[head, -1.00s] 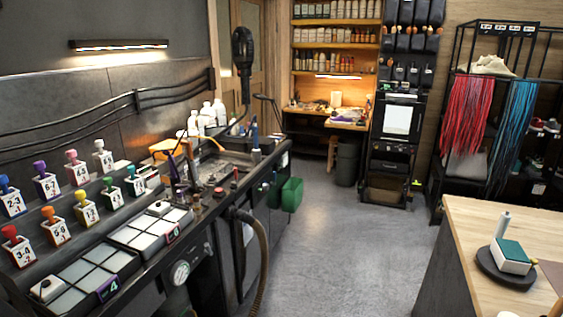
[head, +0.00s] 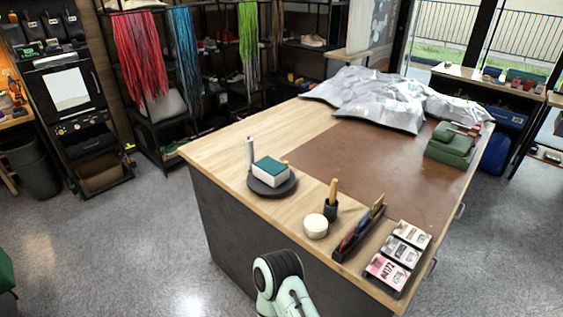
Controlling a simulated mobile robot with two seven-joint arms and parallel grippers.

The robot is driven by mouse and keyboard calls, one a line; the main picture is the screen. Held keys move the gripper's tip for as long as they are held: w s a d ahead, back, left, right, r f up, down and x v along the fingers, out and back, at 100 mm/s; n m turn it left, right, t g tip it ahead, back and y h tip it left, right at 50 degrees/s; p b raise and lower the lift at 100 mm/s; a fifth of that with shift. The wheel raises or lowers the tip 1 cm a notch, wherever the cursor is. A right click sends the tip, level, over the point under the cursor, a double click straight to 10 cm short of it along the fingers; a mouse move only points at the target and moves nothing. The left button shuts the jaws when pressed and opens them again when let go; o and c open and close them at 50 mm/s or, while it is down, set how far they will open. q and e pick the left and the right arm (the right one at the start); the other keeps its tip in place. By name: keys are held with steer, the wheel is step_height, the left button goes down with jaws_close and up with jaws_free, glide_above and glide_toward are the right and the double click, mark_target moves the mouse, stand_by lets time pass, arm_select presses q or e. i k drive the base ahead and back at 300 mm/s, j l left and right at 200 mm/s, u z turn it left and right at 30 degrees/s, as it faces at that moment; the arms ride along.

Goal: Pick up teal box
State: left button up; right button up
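A small box (head: 270,171) with a teal top and white sides sits on a dark round stand (head: 288,186) near the left part of the wooden table (head: 222,146). A darker green case (head: 450,146) rests at the right side of the table. Part of one of my arms shows at the bottom middle, in front of the table and apart from the box. Neither gripper shows in the head view.
Near the front edge are a white round jar (head: 316,226), a dark cup with a wooden handle (head: 331,206), a dark holder (head: 360,232) and a card tray (head: 399,254). Crumpled silvery sheets (head: 378,100) lie at the back. A brown mat (head: 385,160) is mostly bare.

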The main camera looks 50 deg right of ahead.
mark_target(273, 171)
steer(key=i+z, duration=0.4)
steer(key=i+j+z, duration=0.2)
steer(key=z, duration=0.2)
steer(key=i+j+z, duration=0.65)
steer(key=z, duration=0.15)
steer(key=i+j+z, duration=0.2)
steer(key=j+z, duration=0.2)
steer(key=i+j+z, duration=0.2)
steer(key=j, duration=0.3)
steer(key=j+z, duration=0.25)
steer(key=j, duration=0.25)
